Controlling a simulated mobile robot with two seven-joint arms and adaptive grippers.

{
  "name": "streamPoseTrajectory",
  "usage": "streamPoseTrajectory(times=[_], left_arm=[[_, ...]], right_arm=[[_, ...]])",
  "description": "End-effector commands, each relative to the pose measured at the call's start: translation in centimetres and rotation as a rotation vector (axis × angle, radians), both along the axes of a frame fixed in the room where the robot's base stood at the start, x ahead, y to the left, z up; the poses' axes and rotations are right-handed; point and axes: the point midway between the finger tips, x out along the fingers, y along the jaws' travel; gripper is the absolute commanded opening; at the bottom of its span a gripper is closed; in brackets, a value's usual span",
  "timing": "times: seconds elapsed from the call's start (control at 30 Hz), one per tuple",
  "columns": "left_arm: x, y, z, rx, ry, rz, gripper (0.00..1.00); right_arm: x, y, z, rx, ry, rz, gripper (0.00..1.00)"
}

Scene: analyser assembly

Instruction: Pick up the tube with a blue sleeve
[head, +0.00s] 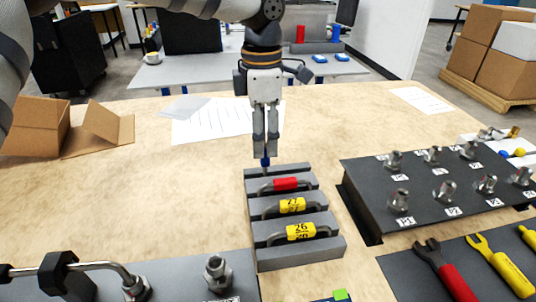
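My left gripper (265,152) points straight down at the far left end of the grey slotted rack (258,262). Its two fingers are close together, with a small blue piece, the sleeve of the blue-sleeved tube (265,162), between and just below the tips. The rest of that tube is hidden or too small to make out; I cannot tell whether it touches the rack. In the rack lie a red-sleeved tube (286,184) and two yellow-sleeved tubes, one marked 27 (292,206) and one marked 26 (300,231). My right gripper is not in view.
A black fitting block (362,208) with several metal fittings stands right of the rack. Wrenches, one red-handled (454,279), lie on a dark mat at front right. A grey block with a bent tube (110,266) is front left. The table's left middle is clear.

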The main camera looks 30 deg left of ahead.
Motion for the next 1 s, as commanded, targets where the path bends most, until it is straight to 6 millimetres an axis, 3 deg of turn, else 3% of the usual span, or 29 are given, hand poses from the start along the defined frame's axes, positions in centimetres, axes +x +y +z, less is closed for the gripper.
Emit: streamPoseTrajectory(times=[0.33, 0.6, 0.8, 1.0], left_arm=[[-0.1, -0.3, -5.7, 0.002, 0.001, 0.000, 0.39], [0.0, -0.3, -6.3, 0.000, -0.003, 0.001, 0.39], [0.0, -0.3, -6.3, 0.000, -0.003, 0.001, 0.00], [0.0, -0.3, -6.3, 0.000, -0.003, 0.001, 0.00]], right_arm=[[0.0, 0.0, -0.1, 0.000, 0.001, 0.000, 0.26], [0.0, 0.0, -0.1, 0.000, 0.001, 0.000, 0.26], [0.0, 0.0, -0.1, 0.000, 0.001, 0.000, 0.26], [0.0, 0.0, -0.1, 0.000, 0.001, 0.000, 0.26]])
